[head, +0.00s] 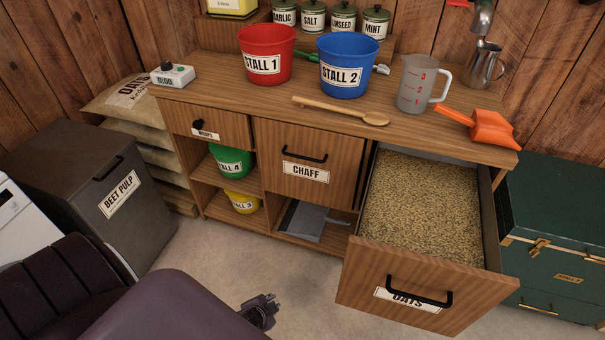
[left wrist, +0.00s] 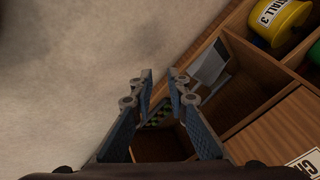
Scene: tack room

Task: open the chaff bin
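The chaff bin (head: 322,192) is a wooden front with a white CHAFF label and a black bar handle (head: 304,156), in the middle of the cabinet. Its front sits flush with the cabinet, so it is shut. Part of its front and label also show at the lower right of the left wrist view (left wrist: 270,136). My left gripper (head: 262,311) is low over the floor, in front of and below the chaff bin, not touching it. In the left wrist view its two fingers (left wrist: 163,80) are apart with nothing between them. My right gripper is not in view.
The oats bin (head: 425,285) stands pulled out right of the chaff bin, full of grain. A grey object (head: 305,222) lies on the shelf below. Buckets, a wooden spoon (head: 340,111) and a jug crowd the countertop. A beet pulp bin (head: 95,205) stands left. Floor in front is clear.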

